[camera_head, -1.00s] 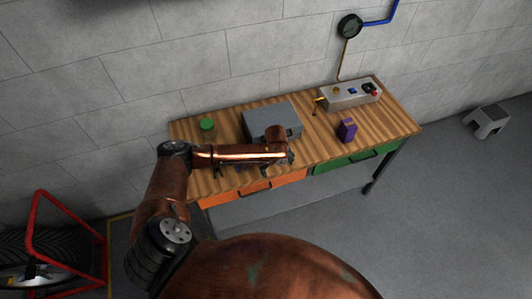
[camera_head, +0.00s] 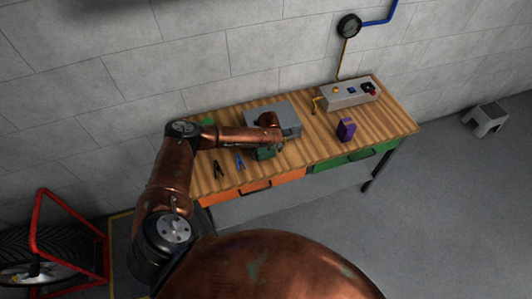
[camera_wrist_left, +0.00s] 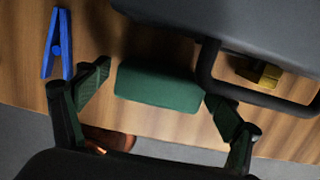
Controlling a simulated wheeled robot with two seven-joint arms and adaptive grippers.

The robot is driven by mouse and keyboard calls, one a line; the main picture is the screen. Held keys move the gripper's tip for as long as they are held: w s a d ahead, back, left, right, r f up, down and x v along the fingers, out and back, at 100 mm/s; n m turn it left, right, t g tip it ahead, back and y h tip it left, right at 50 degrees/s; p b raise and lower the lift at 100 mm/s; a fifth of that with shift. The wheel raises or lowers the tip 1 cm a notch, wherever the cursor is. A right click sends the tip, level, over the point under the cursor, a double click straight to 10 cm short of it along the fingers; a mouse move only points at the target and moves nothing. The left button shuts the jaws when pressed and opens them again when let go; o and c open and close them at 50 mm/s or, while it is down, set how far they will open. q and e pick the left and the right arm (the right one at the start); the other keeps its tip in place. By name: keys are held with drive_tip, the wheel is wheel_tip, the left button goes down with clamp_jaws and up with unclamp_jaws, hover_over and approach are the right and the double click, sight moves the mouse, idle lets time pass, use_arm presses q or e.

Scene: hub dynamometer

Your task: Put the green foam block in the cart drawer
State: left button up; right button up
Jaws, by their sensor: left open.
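The green foam block (camera_wrist_left: 158,85) lies on the wooden cart top in the left wrist view, between the spread fingers of my left gripper (camera_wrist_left: 157,97). The fingers stand to either side of it, and I cannot tell whether they touch it. In the head view the block (camera_head: 267,154) shows partly, beneath the end of my left arm, near the front of the cart top. My right gripper is not in view.
A grey box (camera_head: 272,113) with a handle stands just behind the block. A blue clip (camera_wrist_left: 58,45) and a black clip (camera_head: 218,169) lie to the left. A purple block (camera_head: 346,129) and a control box (camera_head: 349,95) stand at the right.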

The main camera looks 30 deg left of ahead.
use_arm(q)
drive_tip(key=shift+f, duration=0.15)
drive_tip(key=c, duration=1.1)
drive_tip(key=shift+c, duration=0.2)
